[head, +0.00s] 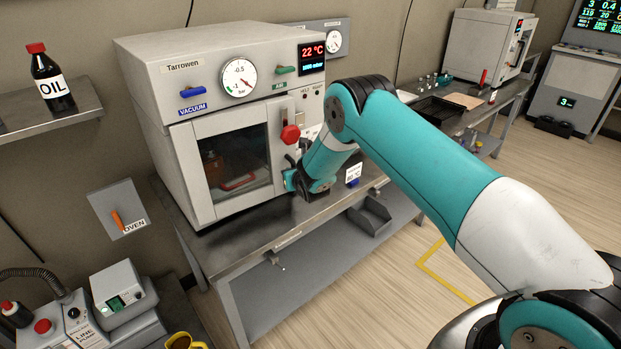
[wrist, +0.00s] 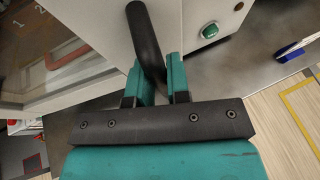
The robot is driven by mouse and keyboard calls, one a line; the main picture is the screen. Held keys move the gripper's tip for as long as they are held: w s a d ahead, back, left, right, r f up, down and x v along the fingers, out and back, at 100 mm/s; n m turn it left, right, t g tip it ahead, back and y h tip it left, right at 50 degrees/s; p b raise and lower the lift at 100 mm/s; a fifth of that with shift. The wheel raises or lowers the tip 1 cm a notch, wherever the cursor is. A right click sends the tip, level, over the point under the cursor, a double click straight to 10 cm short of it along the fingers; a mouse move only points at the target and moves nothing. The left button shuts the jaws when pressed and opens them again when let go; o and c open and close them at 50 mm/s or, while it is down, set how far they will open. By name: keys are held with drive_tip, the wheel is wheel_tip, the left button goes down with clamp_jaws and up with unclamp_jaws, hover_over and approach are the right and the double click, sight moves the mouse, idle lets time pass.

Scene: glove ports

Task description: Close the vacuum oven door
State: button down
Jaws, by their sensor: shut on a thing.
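The vacuum oven (head: 215,55) is a grey box on a metal bench. Its door (head: 188,160), with a dark glass window, looks flush or nearly flush with the front; I cannot tell if a small gap remains. In the wrist view the door's window (wrist: 45,40) is at the left. My gripper (head: 290,179) is at the right edge of the door, low down, partly hidden by my wrist. In the wrist view my gripper (wrist: 158,78) has its teal fingers shut on the black bar handle (wrist: 145,35). A red knob (head: 290,134) sits above it.
The bench (head: 245,233) has a small sign (head: 353,174) and a grey bin (head: 370,215) near its right part. A shelf with an oil bottle (head: 50,80) is at the left. Open wooden floor (head: 400,290) lies right of the bench.

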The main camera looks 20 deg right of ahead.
drive_tip(key=shift+w+a+f+y, duration=0.1)
drive_tip(key=shift+w+f+y, duration=0.1)
drive_tip(key=shift+y, duration=0.1)
drive_tip(key=c, duration=1.1)
unclamp_jaws()
drive_tip(key=shift+r, duration=0.1)
drive_tip(key=shift+r, duration=0.1)
drive_tip(key=b+v, duration=0.4)
drive_tip(key=v, duration=1.3)
drive_tip(key=shift+s, duration=0.15)
